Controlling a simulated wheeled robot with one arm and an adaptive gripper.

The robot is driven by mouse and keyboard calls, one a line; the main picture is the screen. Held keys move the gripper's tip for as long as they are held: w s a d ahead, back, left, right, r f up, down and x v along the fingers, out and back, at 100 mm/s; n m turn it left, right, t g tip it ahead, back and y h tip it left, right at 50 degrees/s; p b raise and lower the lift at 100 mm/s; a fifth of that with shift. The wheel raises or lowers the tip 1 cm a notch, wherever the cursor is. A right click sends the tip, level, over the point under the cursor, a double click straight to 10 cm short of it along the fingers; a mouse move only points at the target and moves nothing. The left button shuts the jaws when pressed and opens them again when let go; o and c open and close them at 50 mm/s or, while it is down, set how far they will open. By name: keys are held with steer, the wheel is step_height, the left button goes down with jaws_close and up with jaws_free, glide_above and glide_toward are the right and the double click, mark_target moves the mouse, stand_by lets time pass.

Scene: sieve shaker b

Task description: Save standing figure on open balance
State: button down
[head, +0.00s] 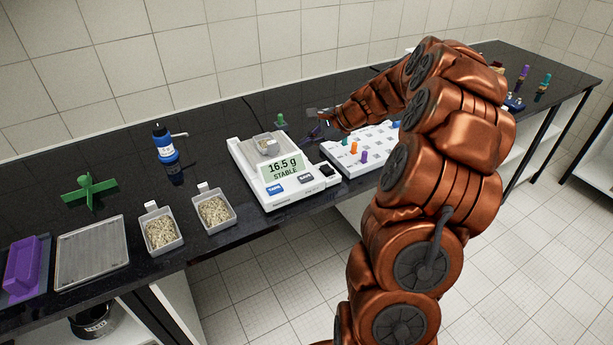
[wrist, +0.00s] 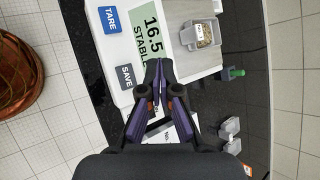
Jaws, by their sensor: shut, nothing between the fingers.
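The white balance (head: 322,187) stands on the black bench; its display (head: 283,169) reads 16.5 g STABLE. A blue TARE button (head: 276,190) and a dark SAVE button (head: 306,179) lie below the display. A small grey container (head: 267,145) with grainy material sits on the pan; it also shows in the wrist view (wrist: 203,33). My gripper (head: 315,131) is shut and empty, above the right part of the balance. In the wrist view its fingertips (wrist: 158,68) point toward the display, beside the SAVE button (wrist: 125,77).
A white board (head: 340,157) with coloured pegs stands right of the balance. To its left are two grain containers (head: 214,212) (head: 161,233), a blue bottle (head: 163,143), a green cross-shaped piece (head: 89,191) and a flat grey tray (head: 92,254). A green-topped item (head: 281,120) stands behind the balance.

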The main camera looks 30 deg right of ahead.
mark_target(307, 177)
steer(key=shift+f, duration=0.2)
steer(key=shift+f+b, duration=2.55)
steer(key=shift+f, duration=1.65)
steer(key=shift+f, duration=0.1)
steer(key=shift+f, duration=0.35)
steer(key=shift+f+b, duration=0.35)
steer(key=shift+f, duration=0.1)
steer(key=shift+r, duration=0.2)
steer(key=shift+r+p, duration=0.6)
steer(key=shift+r, duration=0.15)
steer(key=shift+r, duration=0.1)
steer(key=shift+r+p, duration=1.45)
steer(key=shift+r, duration=0.9)
